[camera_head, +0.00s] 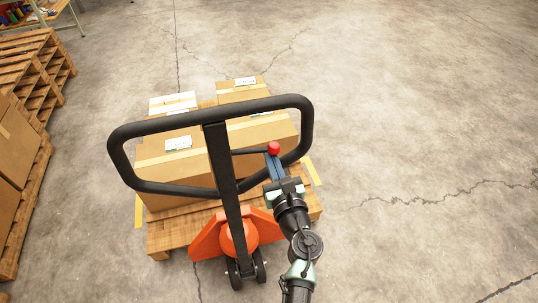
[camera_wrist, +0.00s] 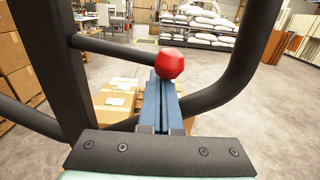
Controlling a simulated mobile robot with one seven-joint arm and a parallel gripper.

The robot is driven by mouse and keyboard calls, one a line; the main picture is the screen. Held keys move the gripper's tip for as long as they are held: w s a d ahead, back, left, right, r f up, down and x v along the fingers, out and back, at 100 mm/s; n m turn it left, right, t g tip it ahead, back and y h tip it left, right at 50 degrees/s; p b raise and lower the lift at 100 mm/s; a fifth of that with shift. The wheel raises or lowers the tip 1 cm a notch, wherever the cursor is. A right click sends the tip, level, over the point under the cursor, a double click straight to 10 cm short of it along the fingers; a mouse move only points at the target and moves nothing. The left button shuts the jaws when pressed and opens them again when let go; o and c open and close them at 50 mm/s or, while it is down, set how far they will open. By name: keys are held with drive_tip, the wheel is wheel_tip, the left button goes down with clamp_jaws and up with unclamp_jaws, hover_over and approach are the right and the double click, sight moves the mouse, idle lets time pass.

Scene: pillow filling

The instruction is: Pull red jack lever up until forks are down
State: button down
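The red knob (camera_head: 273,148) of the jack lever sits at the right end of a thin dark rod, inside the black handle loop (camera_head: 125,154). In the wrist view the knob (camera_wrist: 169,64) is right at the tips of my gripper (camera_wrist: 163,82). Its blue fingers lie side by side with only a thin gap, and the knob is not between them. In the head view my gripper (camera_head: 272,160) reaches up from below to the knob. Whether they touch is unclear. The orange pallet jack (camera_head: 207,241) stands at a loaded wooden pallet (camera_head: 168,238); its forks are hidden.
Cardboard boxes (camera_head: 152,172) lie on the pallet. The handle's upright (camera_head: 224,180) is left of my gripper and the loop's right side is close by. Stacked wooden pallets (camera_head: 32,65) stand at the left. The floor to the right is clear.

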drive_tip(key=shift+w+a, duration=0.1)
drive_tip(key=shift+w, duration=0.4)
drive_tip(key=shift+s+r+p, duration=0.35)
drive_tip(key=shift+r+p, duration=0.3)
drive_tip(key=shift+r, duration=0.05)
drive_tip(key=shift+w+r+p, duration=0.15)
drive_tip(key=shift+r+p, duration=0.15)
drive_tip(key=shift+p, duration=0.15)
drive_tip(key=shift+r+p, duration=1.2)
drive_tip(key=shift+r, duration=0.3)
drive_tip(key=shift+f, duration=0.2)
drive_tip(key=shift+f+b, duration=1.7)
drive_tip(key=shift+b, duration=0.15)
drive_tip(key=p+v, duration=0.1)
drive_tip(key=v, duration=1.2)
drive_tip(key=shift+p, duration=0.3)
